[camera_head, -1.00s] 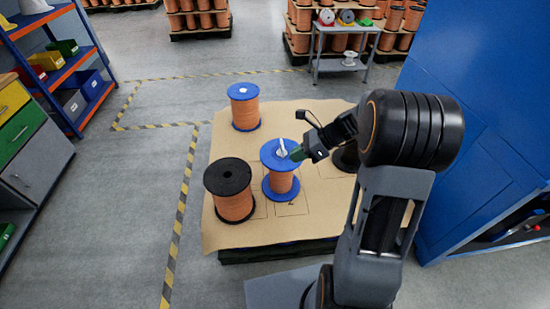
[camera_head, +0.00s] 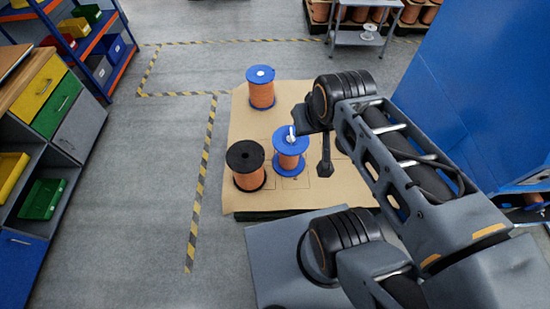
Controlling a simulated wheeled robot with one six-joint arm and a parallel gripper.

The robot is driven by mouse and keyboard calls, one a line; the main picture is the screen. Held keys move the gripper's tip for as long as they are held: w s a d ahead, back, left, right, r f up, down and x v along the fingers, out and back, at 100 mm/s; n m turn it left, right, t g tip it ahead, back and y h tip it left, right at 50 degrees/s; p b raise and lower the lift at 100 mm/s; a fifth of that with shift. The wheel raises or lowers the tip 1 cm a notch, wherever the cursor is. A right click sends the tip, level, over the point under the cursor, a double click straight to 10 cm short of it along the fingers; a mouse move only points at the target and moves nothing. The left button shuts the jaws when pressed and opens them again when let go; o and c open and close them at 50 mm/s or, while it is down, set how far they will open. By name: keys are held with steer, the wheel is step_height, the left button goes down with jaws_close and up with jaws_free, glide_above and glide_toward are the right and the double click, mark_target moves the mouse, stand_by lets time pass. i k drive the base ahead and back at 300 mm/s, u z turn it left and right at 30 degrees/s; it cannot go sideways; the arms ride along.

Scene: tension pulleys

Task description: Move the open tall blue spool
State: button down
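Two blue-flanged spools with orange winding stand upright on a brown sheet (camera_head: 245,128). One blue spool (camera_head: 261,88) is at the back. The other blue spool (camera_head: 290,152) is in the middle, with a small white piece on its top. I cannot tell which one the task calls open and tall. The dark end of my arm with my gripper (camera_head: 324,166) shows just right of the middle spool and seems apart from it. The fingers are too small and dark to read, and my arm hides the right part of the sheet.
A black-flanged spool (camera_head: 246,166) stands left of the middle blue spool, close to it. A blue wall (camera_head: 450,90) bounds the right. Shelves and drawers (camera_head: 75,125) stand at the left. A grey trolley (camera_head: 366,30) is at the back. The floor left of the sheet is clear.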

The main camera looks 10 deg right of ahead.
mark_target(288, 160)
steer(key=u, duration=3)
steer(key=k, duration=0.8)
steer(key=z, duration=1)
steer(key=i, duration=0.45)
